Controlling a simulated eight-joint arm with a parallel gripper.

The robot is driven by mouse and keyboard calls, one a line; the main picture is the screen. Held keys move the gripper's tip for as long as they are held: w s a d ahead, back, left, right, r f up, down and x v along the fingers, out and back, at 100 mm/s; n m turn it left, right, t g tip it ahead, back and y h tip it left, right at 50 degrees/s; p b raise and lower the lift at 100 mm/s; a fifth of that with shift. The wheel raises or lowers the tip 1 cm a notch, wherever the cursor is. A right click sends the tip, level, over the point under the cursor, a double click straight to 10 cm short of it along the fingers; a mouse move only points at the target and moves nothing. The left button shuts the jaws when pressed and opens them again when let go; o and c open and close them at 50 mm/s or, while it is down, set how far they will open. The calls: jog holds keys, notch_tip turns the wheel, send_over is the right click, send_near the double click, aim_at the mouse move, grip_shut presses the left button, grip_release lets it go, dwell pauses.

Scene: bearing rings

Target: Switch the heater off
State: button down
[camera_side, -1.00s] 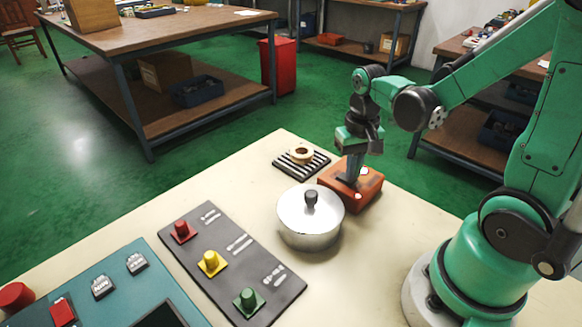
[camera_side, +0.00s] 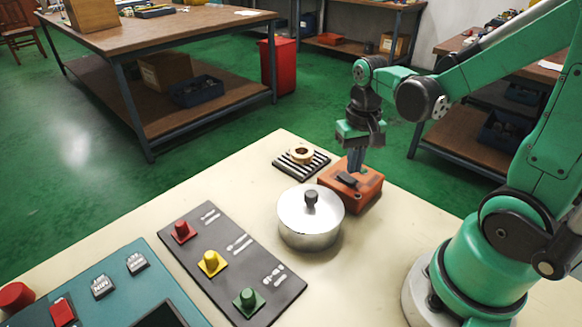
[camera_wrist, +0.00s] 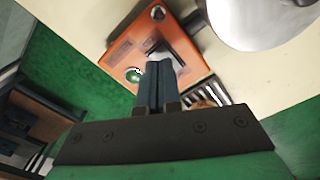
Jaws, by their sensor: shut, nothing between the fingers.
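The heater appears to be the orange box (camera_side: 363,192) on the cream table, behind and right of the lidded metal pot. A dark rocker-like switch (camera_side: 347,180) sits on its top. In the wrist view the orange box (camera_wrist: 120,50) shows a round green lamp; I cannot tell whether it is lit. My gripper (camera_side: 354,170) points down over the box's far part, beside the switch. In the wrist view the shut fingertips (camera_wrist: 160,64) are close to the switch and partly cover it. I cannot tell whether they touch it. Nothing is held.
The metal pot (camera_side: 310,232) stands close to the box. A pale ring (camera_side: 302,154) lies on a striped rack (camera_side: 285,163) behind the pot. A grey board (camera_side: 223,237) with red, yellow and green pegs and a teal panel (camera_side: 125,275) lie at front left.

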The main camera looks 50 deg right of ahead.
aim_at(352, 180)
jog(key=shift+r, duration=2.55)
jog(key=w+a+r+n+t, duration=0.1)
jog(key=a+r+n+t, duration=0.1)
jog(key=a+n+t, duration=0.4)
jog(key=a+t, duration=0.1)
jog(key=a, duration=0.1)
jog(key=shift+w+a, duration=0.35)
jog(key=shift+a, duration=0.05)
